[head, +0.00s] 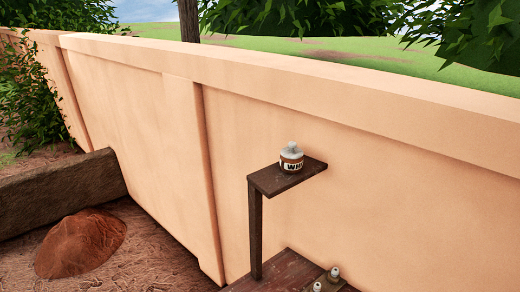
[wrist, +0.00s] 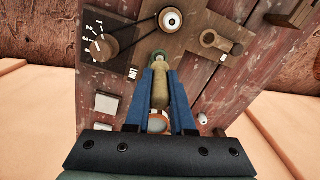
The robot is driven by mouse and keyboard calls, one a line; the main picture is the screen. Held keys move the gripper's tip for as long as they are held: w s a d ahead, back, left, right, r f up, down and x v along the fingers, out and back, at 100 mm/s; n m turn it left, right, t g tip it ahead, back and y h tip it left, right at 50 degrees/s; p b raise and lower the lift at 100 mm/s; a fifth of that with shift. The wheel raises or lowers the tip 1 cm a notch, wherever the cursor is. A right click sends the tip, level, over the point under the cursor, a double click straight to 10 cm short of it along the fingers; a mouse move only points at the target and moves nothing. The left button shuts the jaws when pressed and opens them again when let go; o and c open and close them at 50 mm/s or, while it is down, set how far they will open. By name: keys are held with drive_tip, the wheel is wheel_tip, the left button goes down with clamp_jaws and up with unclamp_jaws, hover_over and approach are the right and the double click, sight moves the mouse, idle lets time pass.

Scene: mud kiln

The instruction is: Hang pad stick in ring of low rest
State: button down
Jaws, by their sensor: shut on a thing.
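In the wrist view my gripper (wrist: 160,72) points down over a dark reddish plank bench top. Its two blue fingers are shut on a tan, rounded stick-like piece (wrist: 160,92), which looks like the pad stick. A small wooden piece with a round ring-like opening (wrist: 222,43), perhaps the low rest, is just beyond and right of the fingertips. The held piece appears apart from that ring. My gripper is not in the head view.
A wooden disc with numbers (wrist: 102,46) is linked by a dark cord to a white round part (wrist: 171,20). A dark wooden block (wrist: 291,12) sits far right. Pale blocks (wrist: 106,103) lie left. In the head view, a labelled jar (head: 291,158) stands on a raised shelf (head: 262,183).

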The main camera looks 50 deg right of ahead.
drive_tip(key=shift+f, duration=0.2)
drive_tip(key=shift+f+b, duration=0.4)
drive_tip(key=shift+f, duration=0.1)
drive_tip(key=shift+f, duration=0.25)
drive_tip(key=shift+f+b, duration=0.5)
drive_tip(key=shift+f, duration=0.05)
drive_tip(key=shift+f+b, duration=0.4)
drive_tip(key=shift+f, duration=0.4)
idle(0.5)
drive_tip(key=shift+c, duration=1)
unclamp_jaws()
drive_tip(key=shift+r, duration=0.1)
